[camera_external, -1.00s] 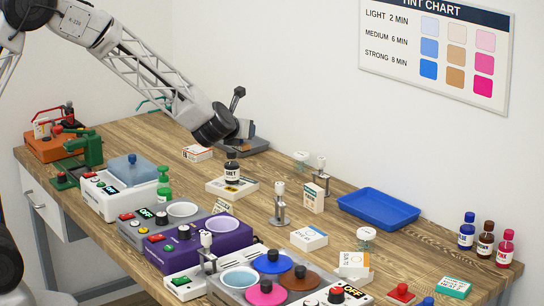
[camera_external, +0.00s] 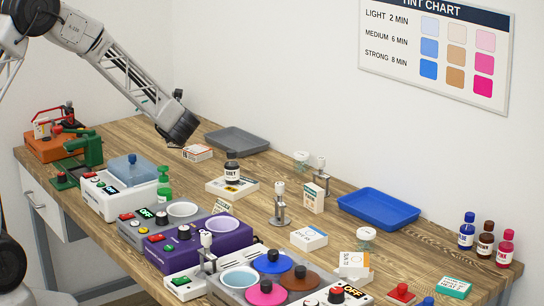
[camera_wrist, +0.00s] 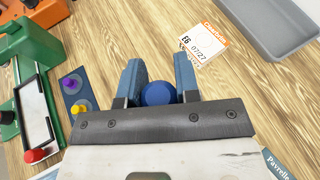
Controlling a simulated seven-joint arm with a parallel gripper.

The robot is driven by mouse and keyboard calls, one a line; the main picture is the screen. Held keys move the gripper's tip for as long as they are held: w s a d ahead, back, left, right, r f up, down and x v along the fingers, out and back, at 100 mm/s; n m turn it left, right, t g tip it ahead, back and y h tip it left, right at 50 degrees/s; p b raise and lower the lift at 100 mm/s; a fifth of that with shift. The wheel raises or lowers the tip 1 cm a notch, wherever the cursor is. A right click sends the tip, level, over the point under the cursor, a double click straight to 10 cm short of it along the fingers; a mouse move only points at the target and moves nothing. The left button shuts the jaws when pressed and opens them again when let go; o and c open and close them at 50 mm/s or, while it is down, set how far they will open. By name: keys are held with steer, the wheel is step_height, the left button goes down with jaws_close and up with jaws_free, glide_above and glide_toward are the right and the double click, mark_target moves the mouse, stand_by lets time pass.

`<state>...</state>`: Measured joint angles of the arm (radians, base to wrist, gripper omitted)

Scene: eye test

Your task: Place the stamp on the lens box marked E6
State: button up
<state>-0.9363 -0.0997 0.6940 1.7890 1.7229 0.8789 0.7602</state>
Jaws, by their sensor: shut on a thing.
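In the wrist view my gripper (camera_wrist: 158,66) is shut on the stamp (camera_wrist: 158,94), of which a round blue top shows between the two blue-grey fingers. The stamp's lower part is hidden. The lens box marked E6 (camera_wrist: 202,42) is white with an orange band and the print 07/27. It lies on the bench ahead of the fingers and a little right, apart from them. In the external view my gripper (camera_external: 177,128) is above the far left bench, its fingertips hidden. A small white box with orange marks (camera_external: 198,153), apparently the E6 box, lies just right of it.
An empty grey tray (camera_external: 237,140) lies right of the box. A green press (camera_external: 86,150) stands at left. In the wrist view a blue plate with purple and yellow knobs (camera_wrist: 77,105) lies left of the fingers.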

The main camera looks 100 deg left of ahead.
steer(key=s, duration=0.2)
steer(key=s+f+n+g, duration=0.1)
steer(key=shift+s+a+g, duration=0.2)
steer(key=shift+s+g, duration=0.1)
steer(key=shift+s, duration=0.1)
steer(key=shift+a, duration=0.1)
glide_above(196, 146)
steer(key=shift+f, duration=0.65)
steer(key=shift+d, duration=0.2)
steer(key=shift+f, duration=1.8)
steer(key=shift+f, duration=0.15)
steer(key=o, duration=0.9)
